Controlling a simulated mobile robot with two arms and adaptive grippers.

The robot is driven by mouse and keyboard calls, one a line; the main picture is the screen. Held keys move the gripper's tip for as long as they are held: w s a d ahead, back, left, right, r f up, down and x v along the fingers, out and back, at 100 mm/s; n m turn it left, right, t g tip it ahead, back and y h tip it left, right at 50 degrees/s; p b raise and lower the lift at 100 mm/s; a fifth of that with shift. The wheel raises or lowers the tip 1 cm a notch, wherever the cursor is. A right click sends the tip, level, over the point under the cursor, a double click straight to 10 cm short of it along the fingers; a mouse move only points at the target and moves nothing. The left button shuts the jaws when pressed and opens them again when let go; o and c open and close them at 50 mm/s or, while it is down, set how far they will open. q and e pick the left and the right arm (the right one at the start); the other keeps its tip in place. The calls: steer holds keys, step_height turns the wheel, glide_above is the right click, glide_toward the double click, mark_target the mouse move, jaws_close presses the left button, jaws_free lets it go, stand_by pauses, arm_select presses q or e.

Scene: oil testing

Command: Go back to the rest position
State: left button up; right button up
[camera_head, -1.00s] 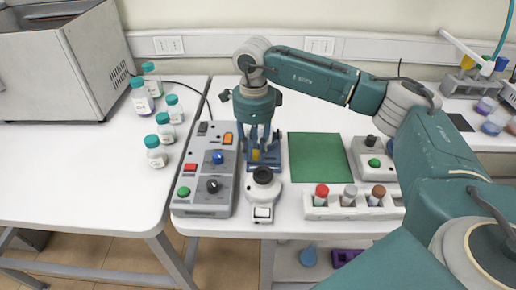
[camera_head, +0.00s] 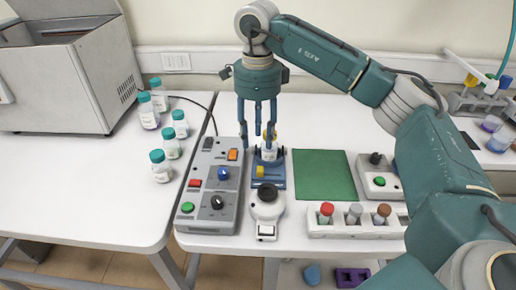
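My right gripper (camera_head: 258,138) hangs with its blue fingers pointing down over the blue device (camera_head: 267,178) at the back of the right table. Its fingers are spread apart and I see nothing clasped between them. A small bottle with a white label (camera_head: 269,152) stands at the blue device, just behind or beside the fingers. Whether a finger touches it I cannot tell. My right arm reaches in from the right, over the table. My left gripper is not in view.
A grey control box (camera_head: 212,190) stands left of the blue device, with a white instrument (camera_head: 267,229) in front. A green mat (camera_head: 324,176), a button box (camera_head: 391,187) and a white rack with several capped vials (camera_head: 341,230) lie to the right. Several teal-capped bottles (camera_head: 161,166) stand on the left table.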

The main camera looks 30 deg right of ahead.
steer(key=shift+r, duration=0.6)
